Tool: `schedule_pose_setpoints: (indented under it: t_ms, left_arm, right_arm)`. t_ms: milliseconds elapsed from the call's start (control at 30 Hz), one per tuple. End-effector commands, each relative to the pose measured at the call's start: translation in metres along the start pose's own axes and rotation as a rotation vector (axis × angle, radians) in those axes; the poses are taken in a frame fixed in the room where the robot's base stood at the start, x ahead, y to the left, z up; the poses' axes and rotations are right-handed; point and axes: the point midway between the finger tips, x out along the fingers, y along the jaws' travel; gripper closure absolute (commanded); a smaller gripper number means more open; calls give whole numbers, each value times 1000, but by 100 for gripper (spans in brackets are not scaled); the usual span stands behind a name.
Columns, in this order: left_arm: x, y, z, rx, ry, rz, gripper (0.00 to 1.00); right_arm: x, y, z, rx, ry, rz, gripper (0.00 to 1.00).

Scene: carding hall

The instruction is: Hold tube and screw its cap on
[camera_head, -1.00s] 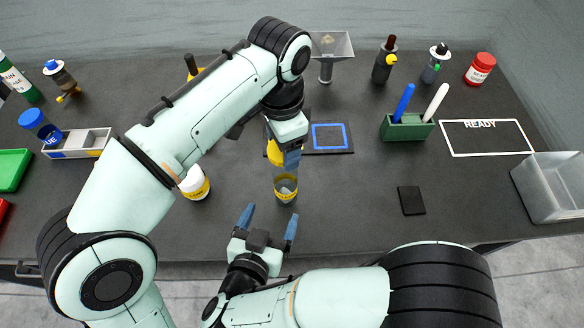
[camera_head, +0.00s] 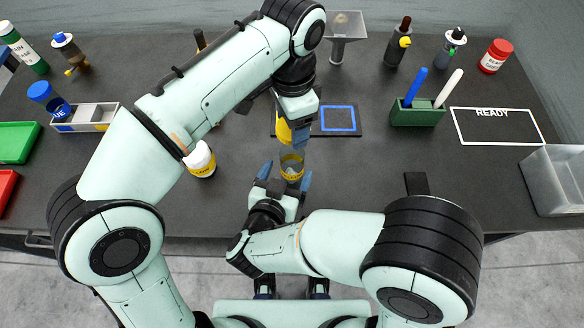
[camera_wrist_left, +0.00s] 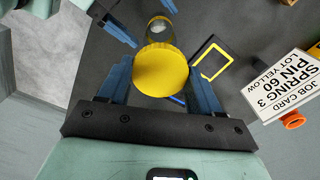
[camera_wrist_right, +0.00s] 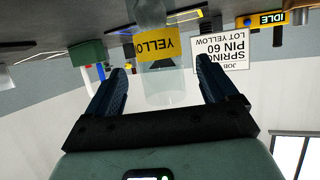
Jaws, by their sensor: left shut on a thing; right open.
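The yellow cap (camera_wrist_left: 163,72) is between the blue fingers of my left gripper (camera_head: 293,140), which is shut on it. In the head view the cap (camera_head: 284,131) shows partly behind that gripper. The clear tube (camera_head: 292,162), with a yellow label, stands upright on the bench just below and in front of the cap. In the right wrist view the tube (camera_wrist_right: 165,80) looks empty, its label upside down. My right gripper (camera_head: 286,178) is open, with its fingertips to either side of the tube's near side.
A white-capped jar (camera_head: 202,160) stands left of the tube. A blue-outlined dark pad (camera_head: 350,133) lies behind. A green pen holder (camera_head: 418,116), a READY outline (camera_head: 496,141) and a clear bin (camera_head: 560,180) are at right. A job card (camera_wrist_left: 287,85) shows in the left wrist view.

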Motion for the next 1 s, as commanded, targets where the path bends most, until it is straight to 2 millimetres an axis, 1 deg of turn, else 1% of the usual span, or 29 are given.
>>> schedule_pose_setpoints:
  t_ms: [33, 100, 200, 300, 433, 700, 767, 800, 867, 900, 933, 967, 1000]
  left_arm:
    - [0, 0, 0, 0, 0, 0, 64]
    - [0, 0, 0, 0, 0, 0, 64]
    - [0, 0, 0, 0, 0, 0, 64]
    - [0, 0, 0, 0, 0, 0, 64]
    - [0, 0, 0, 0, 0, 0, 64]
    - [0, 0, 0, 0, 0, 0, 64]
    - [0, 0, 0, 0, 0, 0, 64]
    - [0, 0, 0, 0, 0, 0, 64]
    - [0, 0, 0, 0, 0, 0, 64]
    - [0, 0, 0, 0, 0, 0, 64]
    - [0, 0, 0, 0, 0, 0, 64]
    - [0, 0, 0, 0, 0, 0, 64]
    - [0, 0, 0, 0, 0, 0, 64]
  right_arm:
    - [10, 0, 0, 0, -1, 5, 14]
    - [21, 0, 0, 0, 0, 4, 14]
    - [33, 0, 0, 0, 0, 2, 14]
    - [41, 0, 0, 1, 0, 1, 14]
    - [46, 0, 0, 1, 0, 0, 14]
    - [47, 0, 0, 1, 0, 0, 14]
    - [46, 0, 0, 1, 0, 0, 33]
    - [46, 0, 0, 1, 0, -1, 46]
    - [46, 0, 0, 1, 0, -1, 66]
    - [46, 0, 0, 1, 0, -1, 79]
    - [46, 0, 0, 1, 0, -1, 88]
    - [46, 0, 0, 1, 0, -1, 94]
    - [46, 0, 0, 1, 0, -1, 94]
